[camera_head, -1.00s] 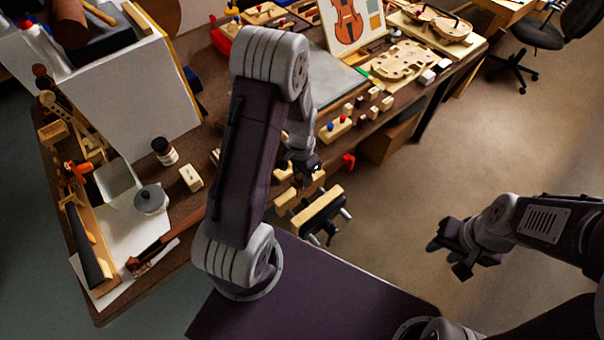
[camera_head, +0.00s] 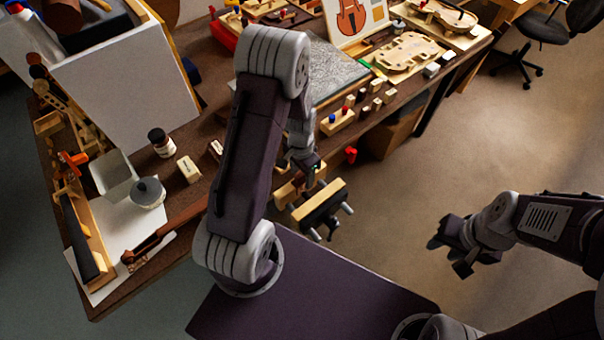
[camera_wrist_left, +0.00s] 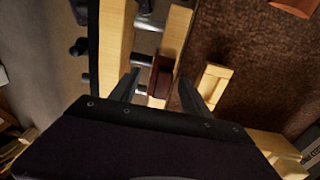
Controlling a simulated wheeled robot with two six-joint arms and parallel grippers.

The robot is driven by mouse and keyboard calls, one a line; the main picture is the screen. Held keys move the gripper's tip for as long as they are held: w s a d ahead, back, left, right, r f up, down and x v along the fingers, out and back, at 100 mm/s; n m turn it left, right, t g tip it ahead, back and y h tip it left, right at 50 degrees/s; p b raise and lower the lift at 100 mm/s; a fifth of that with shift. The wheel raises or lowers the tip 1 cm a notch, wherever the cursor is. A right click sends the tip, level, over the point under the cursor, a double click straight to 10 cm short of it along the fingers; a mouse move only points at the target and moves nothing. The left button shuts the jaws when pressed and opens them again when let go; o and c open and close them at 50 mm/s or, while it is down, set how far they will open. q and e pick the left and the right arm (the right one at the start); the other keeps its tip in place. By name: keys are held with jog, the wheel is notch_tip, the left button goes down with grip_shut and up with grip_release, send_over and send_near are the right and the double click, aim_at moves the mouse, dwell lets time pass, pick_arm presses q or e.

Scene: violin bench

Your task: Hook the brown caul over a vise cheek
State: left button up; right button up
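The vise has two pale wooden cheeks at the bench's front edge. The outer cheek (camera_head: 320,203) and inner cheek (camera_head: 287,192) show in the head view, and both also show in the left wrist view, outer (camera_wrist_left: 115,40) and inner (camera_wrist_left: 177,35). The small brown caul (camera_wrist_left: 160,76) sits against the inner cheek, on the side facing the gap; whether it is hooked over the top is unclear. My left gripper (camera_wrist_left: 158,92) is open, with one finger on each side of the caul and visible gaps. My right gripper (camera_head: 455,250) is away over the floor; its finger opening is unclear.
Small blocks and a wooden piece with coloured knobs (camera_head: 338,121) lie beyond the vise. Floor right of the vise is clear.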

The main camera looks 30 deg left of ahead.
pick_arm(q)
notch_tip(320, 180, up, 9)
jog(key=shift+a+p, duration=0.1)
jog(key=shift+p, duration=0.55)
dwell(0.4)
